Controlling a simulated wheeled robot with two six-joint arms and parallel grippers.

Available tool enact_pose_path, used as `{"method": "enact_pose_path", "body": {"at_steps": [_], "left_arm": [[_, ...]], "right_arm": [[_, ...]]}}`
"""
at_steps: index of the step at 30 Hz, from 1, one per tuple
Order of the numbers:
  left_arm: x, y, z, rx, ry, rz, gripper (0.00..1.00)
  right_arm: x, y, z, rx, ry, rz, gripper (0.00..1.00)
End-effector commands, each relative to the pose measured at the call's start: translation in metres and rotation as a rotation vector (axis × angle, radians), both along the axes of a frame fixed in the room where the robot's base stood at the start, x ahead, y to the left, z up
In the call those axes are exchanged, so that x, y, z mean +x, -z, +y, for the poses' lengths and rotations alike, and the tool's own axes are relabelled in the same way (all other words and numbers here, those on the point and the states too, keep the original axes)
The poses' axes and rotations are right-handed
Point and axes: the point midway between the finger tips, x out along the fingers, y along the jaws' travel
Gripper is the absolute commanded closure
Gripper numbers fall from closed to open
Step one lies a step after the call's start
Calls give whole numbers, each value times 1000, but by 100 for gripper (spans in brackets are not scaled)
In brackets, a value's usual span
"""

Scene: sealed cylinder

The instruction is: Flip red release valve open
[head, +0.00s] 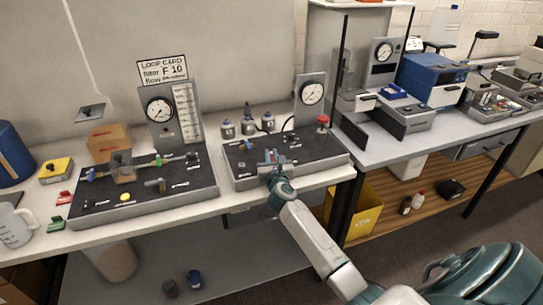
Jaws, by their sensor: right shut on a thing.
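The right-hand black panel (244,177) has a round gauge (312,93) at its back right. My right gripper (273,162) reaches in from the lower right and is at the panel's front middle. It is shut on a small red part, which looks like the red release valve (268,156). The jaws hide most of it, so its angle cannot be told. A separate red knob (322,120) stands at the panel's right side, apart from the gripper. My left gripper is not in view.
Small metal cylinders (247,125) stand behind the panel. Another black panel (148,200) with a gauge (159,110) is at the left. A dark upright post (341,70) rises at the right. A yellow bin (368,212) sits below the bench.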

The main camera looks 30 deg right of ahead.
Motion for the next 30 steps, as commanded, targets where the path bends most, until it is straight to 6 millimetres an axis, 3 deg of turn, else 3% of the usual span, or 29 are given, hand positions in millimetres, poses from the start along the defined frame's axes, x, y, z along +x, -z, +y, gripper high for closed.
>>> {"method": "enact_pose_path", "body": {"at_steps": [3,7,20,21,24,30], "left_arm": [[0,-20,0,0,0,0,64],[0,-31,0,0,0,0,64],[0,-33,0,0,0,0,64],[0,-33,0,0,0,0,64],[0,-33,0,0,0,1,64],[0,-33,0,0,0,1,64]], "right_arm": [[-1,-6,-3,-5,-74,4,100],[-1,-4,-3,-3,-153,4,100],[-1,-1,-2,0,-209,0,100],[-1,-1,-2,0,-209,0,82],[-1,-1,-2,0,-208,0,65],[-1,0,-3,0,-207,1,65]]}}
